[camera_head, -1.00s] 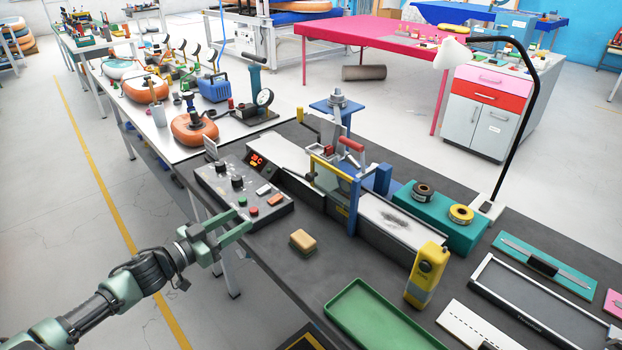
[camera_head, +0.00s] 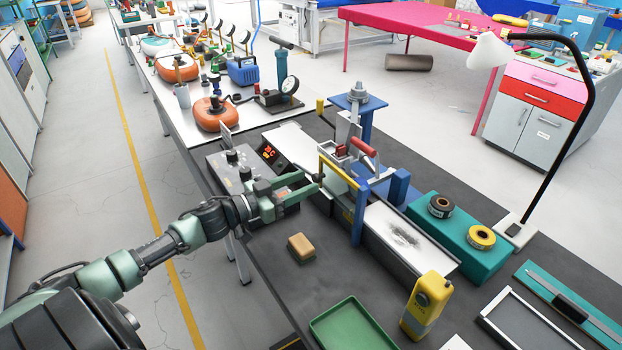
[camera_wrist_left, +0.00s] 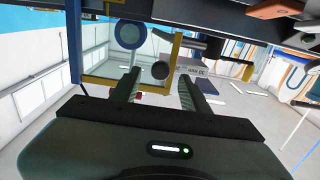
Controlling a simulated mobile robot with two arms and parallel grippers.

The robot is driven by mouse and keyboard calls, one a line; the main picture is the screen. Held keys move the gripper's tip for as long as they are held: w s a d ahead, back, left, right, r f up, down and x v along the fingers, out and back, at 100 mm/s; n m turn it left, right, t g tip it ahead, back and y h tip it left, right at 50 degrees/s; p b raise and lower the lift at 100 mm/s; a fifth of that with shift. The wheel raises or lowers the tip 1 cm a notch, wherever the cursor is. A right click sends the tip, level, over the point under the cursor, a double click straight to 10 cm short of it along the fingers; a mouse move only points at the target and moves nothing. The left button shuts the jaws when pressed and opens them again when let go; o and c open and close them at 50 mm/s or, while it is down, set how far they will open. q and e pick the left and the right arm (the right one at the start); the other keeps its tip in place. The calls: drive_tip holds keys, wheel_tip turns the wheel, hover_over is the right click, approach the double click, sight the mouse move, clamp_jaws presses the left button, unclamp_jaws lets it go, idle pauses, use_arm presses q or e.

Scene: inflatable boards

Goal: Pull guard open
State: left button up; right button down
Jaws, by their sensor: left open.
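The guard is most likely the frame with a yellow bar (camera_head: 338,172) and a blue upright (camera_head: 359,215) on the bench machine. My left gripper (camera_head: 310,184) is open and stands just left of the yellow bar, above the control box. In the left wrist view, the open fingers (camera_wrist_left: 160,82) point at the yellow bar (camera_wrist_left: 176,52), which shows between and beyond the tips. I cannot tell whether they touch it. A blue part (camera_wrist_left: 75,45) is at the left there. My right gripper is not in view.
The control box (camera_head: 235,172) lies under my left gripper. A red-handled lever (camera_head: 363,147) stands close behind the yellow bar. A tan block (camera_head: 301,247), green tray (camera_head: 352,328) and yellow device (camera_head: 427,303) are on the bench nearer me. Bench is bare around the block.

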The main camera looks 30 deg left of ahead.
sight(332, 189)
use_arm(q)
drive_tip(key=shift+w+d, duration=0.25)
drive_tip(key=shift+w, duration=0.45)
drive_tip(key=shift+w+d, duration=0.15)
drive_tip(key=shift+w, duration=0.2)
drive_tip(key=shift+w+d, duration=0.15)
drive_tip(key=shift+w, duration=0.15)
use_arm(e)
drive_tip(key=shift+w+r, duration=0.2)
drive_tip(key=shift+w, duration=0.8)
use_arm(q)
drive_tip(key=shift+c, duration=0.4)
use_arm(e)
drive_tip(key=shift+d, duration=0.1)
use_arm(q)
clamp_jaws()
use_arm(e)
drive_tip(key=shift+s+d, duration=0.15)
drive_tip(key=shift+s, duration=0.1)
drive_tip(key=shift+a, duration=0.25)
